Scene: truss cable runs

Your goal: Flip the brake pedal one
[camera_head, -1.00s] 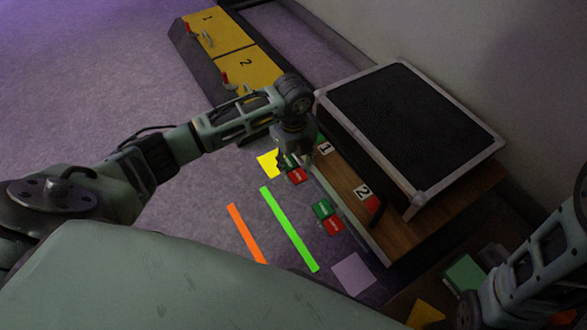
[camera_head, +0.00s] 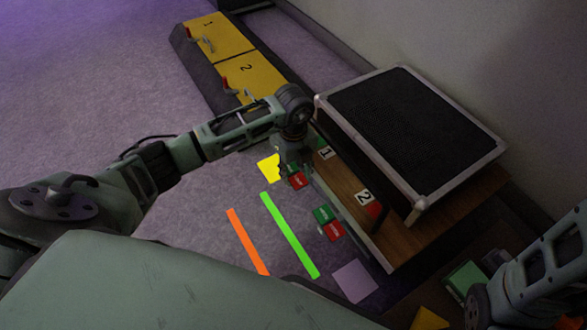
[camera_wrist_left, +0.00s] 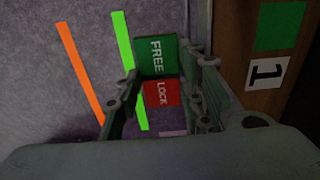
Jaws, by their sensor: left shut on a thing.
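Brake pedal one is a small plate with a green FREE half (camera_wrist_left: 156,56) and a red LOCK half (camera_wrist_left: 161,94). In the head view its red half (camera_head: 298,181) shows beside the wooden base, below the label 1 (camera_head: 325,153). My left gripper (camera_head: 293,170) points down over this pedal and hides part of it. In the left wrist view the gripper's fingers (camera_wrist_left: 160,100) stand on both sides of the pedal, shut on it. The second pedal, green (camera_head: 324,213) and red (camera_head: 333,231), lies near the label 2 (camera_head: 364,197). My right gripper does not show.
A black-topped case (camera_head: 410,135) stands on the wooden base (camera_head: 345,185), close to the wall. A yellow box with panels 1 and 2 (camera_head: 240,75) is at the back. Green (camera_head: 289,235) and orange (camera_head: 246,240) strips lie on open carpet.

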